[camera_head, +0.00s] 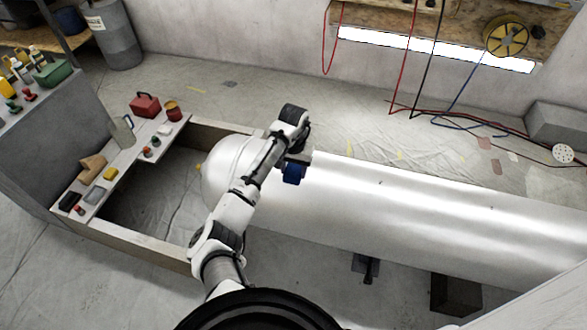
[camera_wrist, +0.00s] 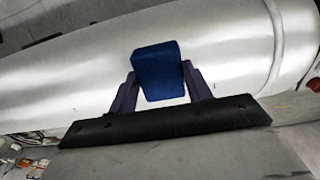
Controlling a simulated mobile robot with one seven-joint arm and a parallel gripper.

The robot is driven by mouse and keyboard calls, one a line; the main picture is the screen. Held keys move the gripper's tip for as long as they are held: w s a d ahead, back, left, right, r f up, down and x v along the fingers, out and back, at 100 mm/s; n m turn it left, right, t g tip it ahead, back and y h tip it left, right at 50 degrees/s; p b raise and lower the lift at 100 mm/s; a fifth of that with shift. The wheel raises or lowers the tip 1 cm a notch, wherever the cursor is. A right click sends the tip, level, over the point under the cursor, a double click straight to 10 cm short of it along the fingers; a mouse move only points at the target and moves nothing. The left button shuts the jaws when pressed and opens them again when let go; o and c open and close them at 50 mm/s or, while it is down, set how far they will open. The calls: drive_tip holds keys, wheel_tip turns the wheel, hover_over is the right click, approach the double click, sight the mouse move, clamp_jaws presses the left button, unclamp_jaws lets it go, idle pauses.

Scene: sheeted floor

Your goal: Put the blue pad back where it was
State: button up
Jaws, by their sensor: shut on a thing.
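The blue pad (camera_head: 292,174) is held at the end of my arm, in front of the large silver cylinder (camera_head: 420,205). In the wrist view the blue pad (camera_wrist: 158,72) sits between the two fingers of my gripper (camera_wrist: 160,88), which is shut on it. The silver cylinder (camera_wrist: 60,75) fills the background behind the pad there. I cannot tell whether the pad touches the cylinder. In the head view my arm hides part of the cylinder near its rounded left end.
A dark block (camera_head: 456,294) stands on the floor at the lower right. Hoses and cables lie behind the cylinder.

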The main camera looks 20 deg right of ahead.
sight(290, 177)
drive_tip(key=shift+s+a+f+n, duration=0.3)
drive_tip(key=shift+s+a+f, duration=0.5)
drive_tip(key=shift+f, duration=0.25)
drive_tip(key=s+a+f+n, duration=0.2)
drive_tip(key=a+f+n, duration=0.1)
drive_tip(key=a+f, duration=0.6)
drive_tip(key=s+a+f+n, duration=0.1)
drive_tip(key=a+f+n, duration=0.2)
drive_tip(key=a+f, duration=0.6)
wheel_tip(290, 177, down, 6)
drive_tip(key=shift+s+r, duration=0.25)
drive_tip(key=shift+s, duration=0.15)
